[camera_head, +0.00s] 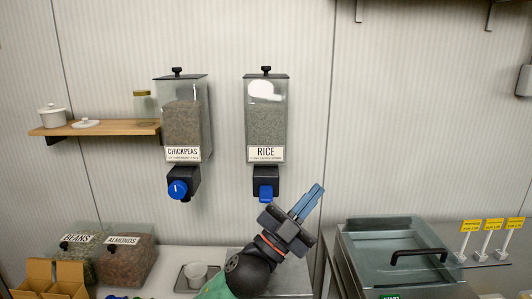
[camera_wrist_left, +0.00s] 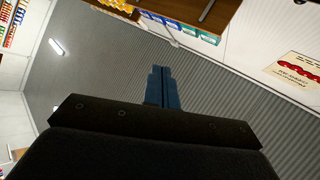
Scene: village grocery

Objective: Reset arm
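My left gripper (camera_head: 316,190) is raised in front of the counter, below and right of the rice dispenser (camera_head: 266,125). Its two blue fingers lie together and point up and to the right. In the left wrist view the fingers (camera_wrist_left: 158,82) are also pressed together, with nothing seen between them. My right gripper and arm do not show in either view.
A chickpeas dispenser (camera_head: 183,125) hangs left of the rice one. A glass-lidded case (camera_head: 385,240) stands at right.

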